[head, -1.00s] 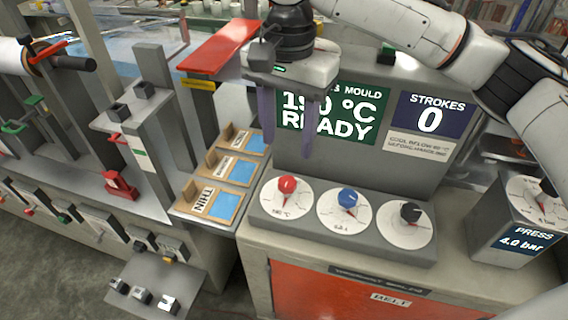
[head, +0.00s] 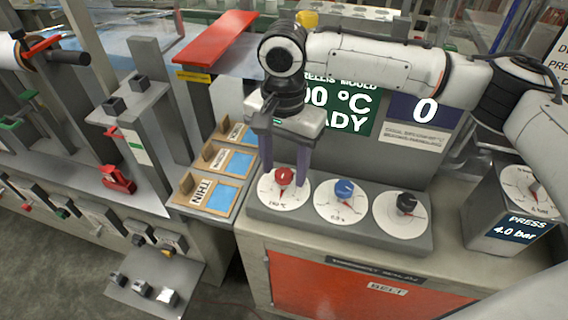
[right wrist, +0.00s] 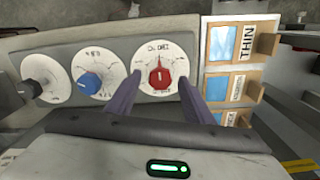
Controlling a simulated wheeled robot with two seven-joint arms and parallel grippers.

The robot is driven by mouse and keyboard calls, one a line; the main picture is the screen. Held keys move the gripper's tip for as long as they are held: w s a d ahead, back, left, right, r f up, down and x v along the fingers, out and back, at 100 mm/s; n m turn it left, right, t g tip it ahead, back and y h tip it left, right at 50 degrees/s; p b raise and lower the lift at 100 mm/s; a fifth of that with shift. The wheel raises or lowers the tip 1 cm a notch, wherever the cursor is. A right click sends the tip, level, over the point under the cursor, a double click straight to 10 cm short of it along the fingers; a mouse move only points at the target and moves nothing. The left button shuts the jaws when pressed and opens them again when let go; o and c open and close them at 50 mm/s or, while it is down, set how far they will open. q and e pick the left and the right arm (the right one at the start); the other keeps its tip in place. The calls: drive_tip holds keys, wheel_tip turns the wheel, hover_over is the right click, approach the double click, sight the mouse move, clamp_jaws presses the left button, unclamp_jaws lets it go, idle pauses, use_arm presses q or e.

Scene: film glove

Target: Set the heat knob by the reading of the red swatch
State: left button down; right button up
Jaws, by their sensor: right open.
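The red heat knob (head: 283,176) sits on a white round dial at the left end of the grey control box. It also shows in the right wrist view (right wrist: 160,77), with its dial marks partly readable. My right gripper (head: 285,184) is open and points down, with its two purple fingers on either side of the red knob. In the right wrist view the fingers (right wrist: 160,90) flank the knob with a gap on each side; contact is not visible. I cannot make out a red swatch. My left gripper is not in view.
A blue knob (head: 344,189) and a black knob (head: 406,203) stand to the right on the same box. Trays with blue cards (head: 222,197), one marked THIN, lie to the left. My right arm partly covers the °C display (head: 350,105). A press dial box (head: 515,215) stands right.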

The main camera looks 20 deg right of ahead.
drive_tip(key=c, duration=1.1)
drive_tip(key=shift+o, duration=0.3)
drive_tip(key=shift+n, duration=0.3)
